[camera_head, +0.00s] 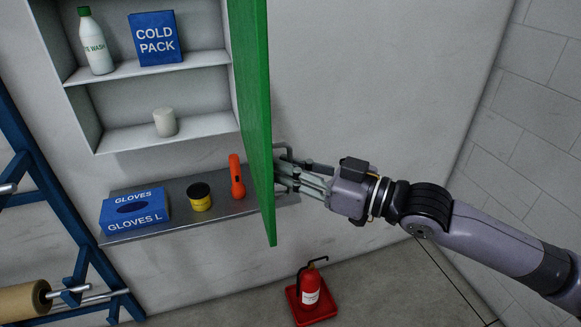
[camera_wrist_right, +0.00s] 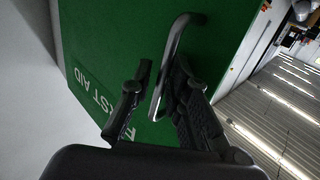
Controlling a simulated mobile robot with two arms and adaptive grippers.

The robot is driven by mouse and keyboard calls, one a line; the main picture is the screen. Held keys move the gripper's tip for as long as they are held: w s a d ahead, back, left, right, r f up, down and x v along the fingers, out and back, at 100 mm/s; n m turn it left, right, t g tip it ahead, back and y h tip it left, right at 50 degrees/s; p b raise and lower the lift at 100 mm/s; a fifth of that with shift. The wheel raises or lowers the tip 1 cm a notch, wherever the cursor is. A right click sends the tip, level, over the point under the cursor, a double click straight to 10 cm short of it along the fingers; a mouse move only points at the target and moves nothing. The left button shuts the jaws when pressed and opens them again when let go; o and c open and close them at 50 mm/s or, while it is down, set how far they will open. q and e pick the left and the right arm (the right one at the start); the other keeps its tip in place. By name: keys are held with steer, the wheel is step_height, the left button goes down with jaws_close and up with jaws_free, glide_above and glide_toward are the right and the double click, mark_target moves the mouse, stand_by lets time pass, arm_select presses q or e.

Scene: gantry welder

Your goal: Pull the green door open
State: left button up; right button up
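The green door (camera_head: 253,105) stands swung out from the white wall cabinet (camera_head: 87,112) and shows nearly edge-on in the head view. In the right wrist view its green face (camera_wrist_right: 110,45) carries white "FIRST AID" lettering, partly hidden. A metal bar handle (camera_wrist_right: 166,70) sticks out from this face. My right gripper (camera_head: 285,170) is at the handle, on the door's right side. In the right wrist view the fingers of this gripper (camera_wrist_right: 160,88) stand on both sides of the bar. A green gap shows between the left finger and the bar. My left gripper is not in view.
The cabinet shelves hold a bottle (camera_head: 95,42), a cold pack box (camera_head: 155,38) and a white cup (camera_head: 165,122). A grey ledge (camera_head: 180,225) below holds a glove box (camera_head: 134,210), a yellow tin (camera_head: 200,197) and an orange flashlight (camera_head: 236,177). A fire extinguisher (camera_head: 311,288) stands on the floor.

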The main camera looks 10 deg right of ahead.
steer(key=v, duration=1.2)
stand_by(0.3)
stand_by(0.5)
